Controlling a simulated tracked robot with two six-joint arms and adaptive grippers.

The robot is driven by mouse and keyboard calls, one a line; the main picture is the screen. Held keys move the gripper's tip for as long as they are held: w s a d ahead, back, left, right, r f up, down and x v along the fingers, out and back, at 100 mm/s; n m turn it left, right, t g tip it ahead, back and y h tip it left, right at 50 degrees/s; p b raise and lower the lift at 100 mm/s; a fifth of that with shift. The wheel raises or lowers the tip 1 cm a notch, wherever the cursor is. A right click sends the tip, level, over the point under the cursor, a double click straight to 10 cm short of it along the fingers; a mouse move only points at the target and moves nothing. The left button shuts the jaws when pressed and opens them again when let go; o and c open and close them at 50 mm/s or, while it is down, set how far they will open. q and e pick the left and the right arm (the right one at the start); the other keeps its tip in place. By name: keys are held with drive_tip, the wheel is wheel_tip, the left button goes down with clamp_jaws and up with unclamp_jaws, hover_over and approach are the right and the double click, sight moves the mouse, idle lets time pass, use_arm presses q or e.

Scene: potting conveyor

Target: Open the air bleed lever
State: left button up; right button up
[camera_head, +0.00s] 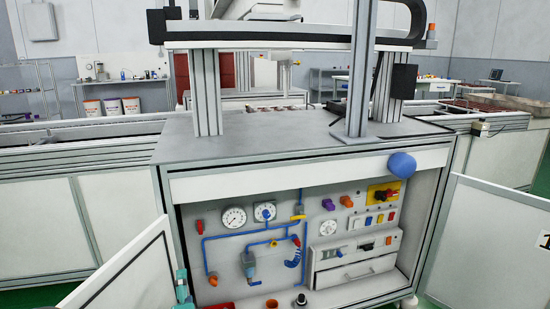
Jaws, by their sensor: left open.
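The open cabinet has a panel (235,265) with blue air pipes (225,236). Small levers sit on the pipes: a yellow one (298,217) at the upper right, a yellow one (273,243) lower down, and red ones at the left, upper (200,227) and lower (213,279). I cannot tell which is the air bleed lever. My left gripper (182,288) shows in part as teal pieces at the lower left, beside the left door's edge. It is open, apart from the levers and seems empty. My right gripper is not in view.
The left door (125,280) and right door (495,240) stand swung open. Switches (380,219) and a drawer (356,271) fill the panel's right side. A blue ball (401,165) juts out at the upper right.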

use_arm(q)
drive_tip(key=s+d+f+m+g+h, duration=0.1)
drive_tip(key=s+f+m+g+h, duration=0.15)
drive_tip(key=s+f, duration=0.4)
drive_tip(key=s+d+f+m+g+h, duration=0.1)
drive_tip(key=s+f+m+g, duration=0.15)
drive_tip(key=f, duration=0.65)
drive_tip(key=s+f+m+g+h, duration=0.25)
drive_tip(key=s+f, duration=0.25)
drive_tip(key=f, duration=0.3)
drive_tip(key=s+d+f+m+g+h, duration=0.1)
drive_tip(key=s+d+f+m+g, duration=0.2)
drive_tip(key=s, duration=0.4)
drive_tip(key=s+d+f+m+g+h, duration=0.1)
drive_tip(key=s+d+m+g, duration=0.15)
drive_tip(key=s+m, duration=0.35)
drive_tip(key=s+d+f+m+g+h, duration=0.1)
drive_tip(key=s+d+f+m+g, duration=0.2)
drive_tip(key=s, duration=0.5)
wheel_tip(320, 180, up, 37)
drive_tip(key=p, duration=3.6)
drive_tip(key=shift+w+a+r+g, duration=0.15)
drive_tip(key=shift+w+g, duration=0.15)
drive_tip(key=shift+w, duration=0.05)
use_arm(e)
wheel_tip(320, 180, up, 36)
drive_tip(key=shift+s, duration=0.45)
